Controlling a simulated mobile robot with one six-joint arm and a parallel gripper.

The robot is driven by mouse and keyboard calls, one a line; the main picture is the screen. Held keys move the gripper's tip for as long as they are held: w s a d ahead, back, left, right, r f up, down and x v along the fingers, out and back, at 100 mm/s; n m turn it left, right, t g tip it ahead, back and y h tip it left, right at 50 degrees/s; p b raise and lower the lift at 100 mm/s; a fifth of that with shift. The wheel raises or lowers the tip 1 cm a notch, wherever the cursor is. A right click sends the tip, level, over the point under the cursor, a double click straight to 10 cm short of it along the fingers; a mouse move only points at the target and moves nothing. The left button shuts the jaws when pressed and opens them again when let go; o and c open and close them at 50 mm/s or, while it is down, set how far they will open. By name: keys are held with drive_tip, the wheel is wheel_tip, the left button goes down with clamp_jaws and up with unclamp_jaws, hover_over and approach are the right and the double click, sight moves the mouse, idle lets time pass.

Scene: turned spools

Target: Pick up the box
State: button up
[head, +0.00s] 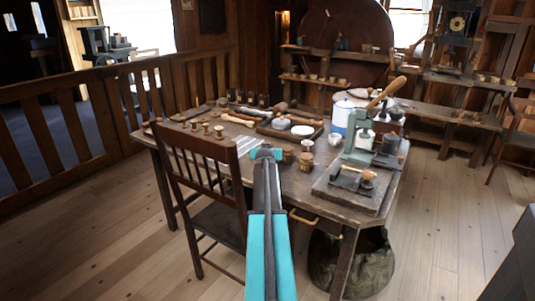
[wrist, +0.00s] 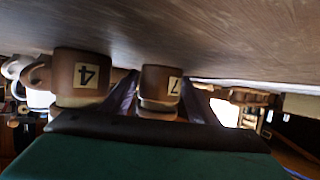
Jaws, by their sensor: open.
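No thing is plainly a square box. A round brown wooden container with a white label "7" (wrist: 160,84) shows in the wrist view, apparently between my gripper's dark fingers (wrist: 159,98). I cannot tell whether they touch it. A similar container with a label "4" (wrist: 83,75) stands to its left. In the head view, my open gripper (head: 264,152) is over the front of the table (head: 230,142). A round lidded wooden container (head: 306,161) stands just right of it. I cannot match it to a numbered one.
A wooden chair (head: 205,170) stands at the table's front left. A green press (head: 360,130) and a dark board (head: 352,190) occupy the right side. Several spools (head: 206,128) stand at the left. A white canister (head: 342,116) stands behind. A railing (head: 60,120) runs along the left.

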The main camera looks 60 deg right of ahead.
drive_tip(key=c, duration=0.8)
drive_tip(key=shift+c, duration=0.2)
drive_tip(key=shift+r, duration=0.1)
drive_tip(key=shift+r, duration=0.45)
wheel_tip(320, 180, up, 3)
drive_tip(key=shift+f, duration=0.1)
drive_tip(key=s+a, duration=0.2)
drive_tip(key=a, duration=0.1)
drive_tip(key=s+a, duration=0.3)
drive_tip(key=a, duration=0.1)
drive_tip(key=s+a+r, duration=0.1)
drive_tip(key=s+a, duration=0.2)
drive_tip(key=a, duration=0.1)
drive_tip(key=shift+a+p, duration=0.25)
drive_tip(key=shift+p, duration=0.05)
drive_tip(key=shift+s+a, duration=0.55)
drive_tip(key=shift+a, duration=0.25)
